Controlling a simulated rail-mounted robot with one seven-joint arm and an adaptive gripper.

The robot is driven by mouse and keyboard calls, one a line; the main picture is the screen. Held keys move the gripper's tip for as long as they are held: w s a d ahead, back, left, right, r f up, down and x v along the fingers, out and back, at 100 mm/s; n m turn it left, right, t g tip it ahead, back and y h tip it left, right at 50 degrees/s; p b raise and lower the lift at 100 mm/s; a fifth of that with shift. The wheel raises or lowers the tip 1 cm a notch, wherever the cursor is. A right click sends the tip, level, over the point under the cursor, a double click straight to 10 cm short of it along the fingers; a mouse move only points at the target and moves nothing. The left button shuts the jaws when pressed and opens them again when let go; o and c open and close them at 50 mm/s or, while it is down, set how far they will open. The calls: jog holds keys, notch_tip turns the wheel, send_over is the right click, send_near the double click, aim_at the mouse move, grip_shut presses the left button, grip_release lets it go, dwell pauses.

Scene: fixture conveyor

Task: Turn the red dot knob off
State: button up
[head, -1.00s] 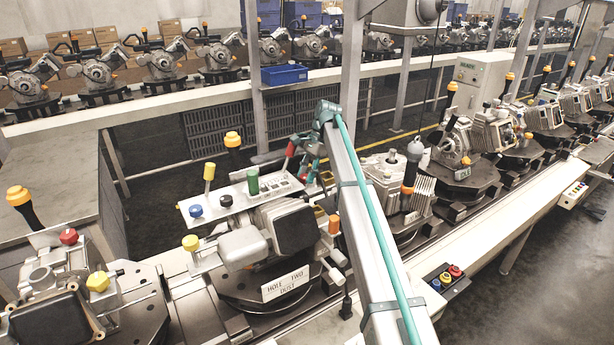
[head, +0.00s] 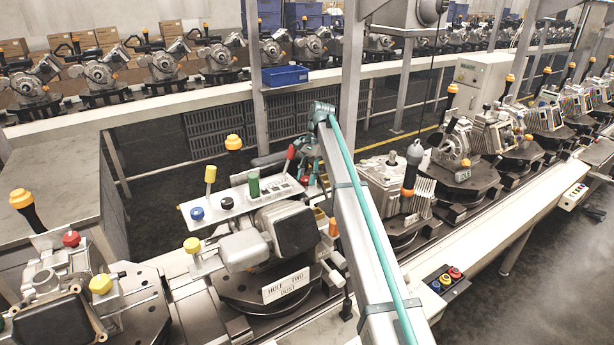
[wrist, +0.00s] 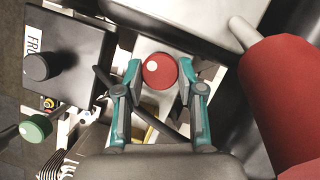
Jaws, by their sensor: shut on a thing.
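The red knob with a white dot (wrist: 160,72) is in the upper middle of the wrist view, on a pale plate. My gripper (wrist: 159,75) has its teal fingers on both sides of the knob and is shut on it. The dot is on the left part of the knob's face. In the head view my gripper is at the far end of my arm, partly hidden by it, beside the pale control panel (head: 232,200). I cannot make out the knob clearly there.
In the wrist view a black knob (wrist: 38,66) on a dark box and a green knob (wrist: 36,128) lie left. A large red cylinder (wrist: 265,100) stands close on the right. In the head view a red-handled lever (head: 289,156) stands by my gripper.

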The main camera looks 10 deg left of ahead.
jog(key=o, duration=1.1)
jog(key=shift+f, duration=0.1)
jog(key=shift+o, duration=0.2)
